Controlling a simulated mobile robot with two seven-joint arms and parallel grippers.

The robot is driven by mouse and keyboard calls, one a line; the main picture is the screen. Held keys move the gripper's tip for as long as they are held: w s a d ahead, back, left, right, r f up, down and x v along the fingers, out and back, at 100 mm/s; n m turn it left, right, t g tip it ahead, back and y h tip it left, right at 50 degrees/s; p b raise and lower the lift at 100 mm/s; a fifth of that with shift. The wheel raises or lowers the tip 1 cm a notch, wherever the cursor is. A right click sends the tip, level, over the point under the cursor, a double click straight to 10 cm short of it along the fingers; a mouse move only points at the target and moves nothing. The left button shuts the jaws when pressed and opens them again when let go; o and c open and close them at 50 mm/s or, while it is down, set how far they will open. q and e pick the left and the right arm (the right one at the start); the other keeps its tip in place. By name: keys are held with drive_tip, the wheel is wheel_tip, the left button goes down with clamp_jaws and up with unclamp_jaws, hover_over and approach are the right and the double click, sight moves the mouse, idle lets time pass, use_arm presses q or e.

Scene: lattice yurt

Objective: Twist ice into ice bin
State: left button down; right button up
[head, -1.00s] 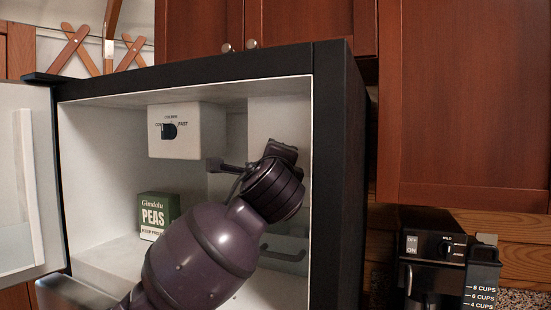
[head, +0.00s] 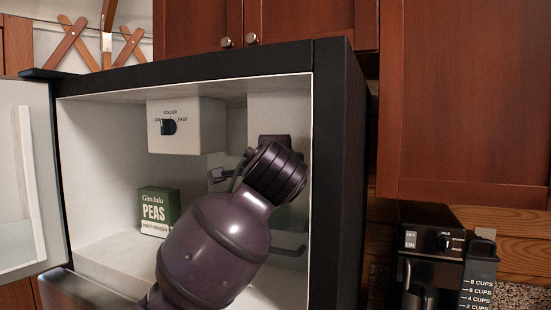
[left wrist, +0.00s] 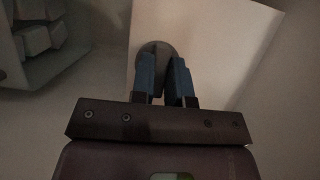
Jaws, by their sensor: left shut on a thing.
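In the left wrist view, my left gripper (left wrist: 164,88) has its blue fingers closed on a round grey knob (left wrist: 155,49) on a white panel (left wrist: 205,40). In the head view my left arm reaches into the open freezer, and its wrist hides the fingers and knob. A grey bin with pale ice blocks (left wrist: 35,38) shows at the upper left of the wrist view, apart from the fingers. In the head view a dark handle (head: 292,251) shows low at the right, partly behind my arm; the bin is mostly hidden. My right gripper is not in view.
A green peas box (head: 158,211) stands at the freezer's left. A white box with a dark temperature dial (head: 168,127) hangs from its ceiling. The freezer door (head: 25,180) is open at left. A coffee maker (head: 440,250) stands outside at right.

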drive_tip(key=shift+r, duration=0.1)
use_arm(q)
drive_tip(key=c, duration=1.1)
unclamp_jaws()
drive_tip(key=shift+s, duration=0.15)
drive_tip(key=shift+s+b, duration=1.2)
drive_tip(key=shift+s, duration=4.05)
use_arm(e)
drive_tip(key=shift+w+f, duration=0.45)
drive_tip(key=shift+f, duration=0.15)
